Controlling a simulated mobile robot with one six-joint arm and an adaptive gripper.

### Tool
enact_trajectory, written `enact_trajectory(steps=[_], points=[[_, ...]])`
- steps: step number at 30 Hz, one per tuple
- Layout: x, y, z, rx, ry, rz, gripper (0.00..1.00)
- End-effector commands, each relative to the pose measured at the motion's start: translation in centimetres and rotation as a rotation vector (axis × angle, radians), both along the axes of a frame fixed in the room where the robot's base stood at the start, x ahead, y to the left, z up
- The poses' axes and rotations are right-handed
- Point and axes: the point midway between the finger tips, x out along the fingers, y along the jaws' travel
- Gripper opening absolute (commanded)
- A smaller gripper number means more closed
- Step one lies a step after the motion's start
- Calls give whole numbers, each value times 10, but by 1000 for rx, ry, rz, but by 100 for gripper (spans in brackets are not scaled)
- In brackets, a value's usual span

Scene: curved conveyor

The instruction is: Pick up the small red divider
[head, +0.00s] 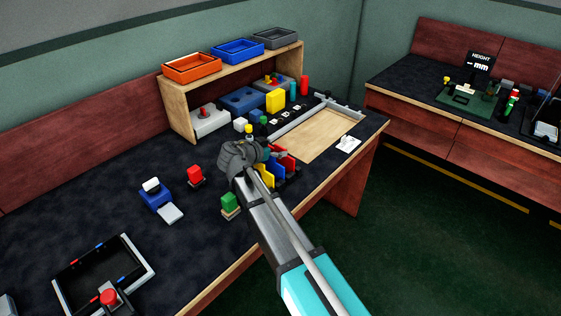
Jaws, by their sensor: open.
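A small red upright panel (284,157), which looks like the red divider, stands in a dark holder on the dark bench. A blue panel (276,173) and a yellow panel (266,174) stand beside it, nearer the front edge. My gripper (241,154) is just left of these panels, seen from behind, with nothing visible in it. It is open, though its fingertips are largely hidden. My arm crosses in front of part of the holder, so its base is partly hidden. I cannot tell the height gap between gripper and panels.
A wooden shelf (235,71) bears orange, blue and grey trays. A wooden board (318,136) with a grey rail lies right.

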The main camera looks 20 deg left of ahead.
Motion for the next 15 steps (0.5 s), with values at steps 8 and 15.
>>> enact_trajectory(steps=[8,15], points=[[18,-7,-9,1,1,2,100],[18,-7,-8,1,1,2,100]])
